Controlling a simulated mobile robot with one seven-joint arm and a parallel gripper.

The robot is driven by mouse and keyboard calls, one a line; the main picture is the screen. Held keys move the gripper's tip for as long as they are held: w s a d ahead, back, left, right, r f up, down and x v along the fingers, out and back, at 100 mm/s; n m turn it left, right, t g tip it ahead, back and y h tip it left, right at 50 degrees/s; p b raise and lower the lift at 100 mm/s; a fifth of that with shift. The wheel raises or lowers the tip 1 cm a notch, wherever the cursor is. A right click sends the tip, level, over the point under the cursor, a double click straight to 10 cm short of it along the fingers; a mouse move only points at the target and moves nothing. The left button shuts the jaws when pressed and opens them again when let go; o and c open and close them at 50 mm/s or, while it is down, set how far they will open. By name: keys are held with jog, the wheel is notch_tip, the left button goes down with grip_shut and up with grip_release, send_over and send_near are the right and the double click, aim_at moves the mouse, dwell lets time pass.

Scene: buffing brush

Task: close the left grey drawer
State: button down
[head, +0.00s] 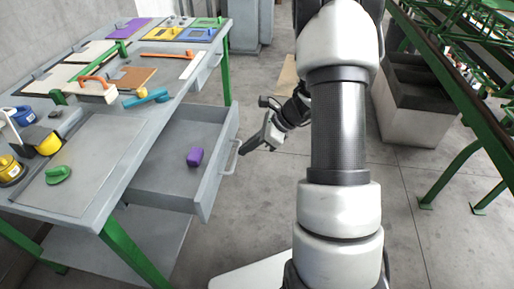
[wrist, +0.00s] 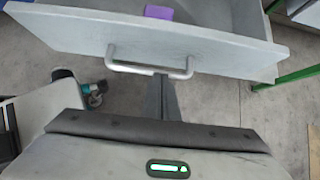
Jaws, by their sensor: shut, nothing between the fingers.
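The grey drawer (head: 160,184) is pulled out from under the workbench. Its front panel and bar handle (head: 232,157) face my arm. A purple block (head: 194,157) lies inside the drawer and shows in the wrist view (wrist: 158,12). My gripper (head: 243,150) is shut and empty, just to the right of the handle. In the wrist view the drawer front (wrist: 70,32) spans the top, with the handle (wrist: 150,67) in the middle. My fingers (wrist: 162,82) point at the handle from below it in the picture; whether they touch it I cannot tell.
The workbench top (head: 95,150) holds a green-handled tool (head: 58,174), yellow containers and several coloured boards and brushes. A green bench leg (head: 226,70) stands behind the drawer. A green rack (head: 460,100) stands at the right.

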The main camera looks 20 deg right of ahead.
jog(key=p, duration=0.3)
send_over(180, 154)
jog(key=shift+w, duration=0.1)
jog(key=shift+r, duration=0.1)
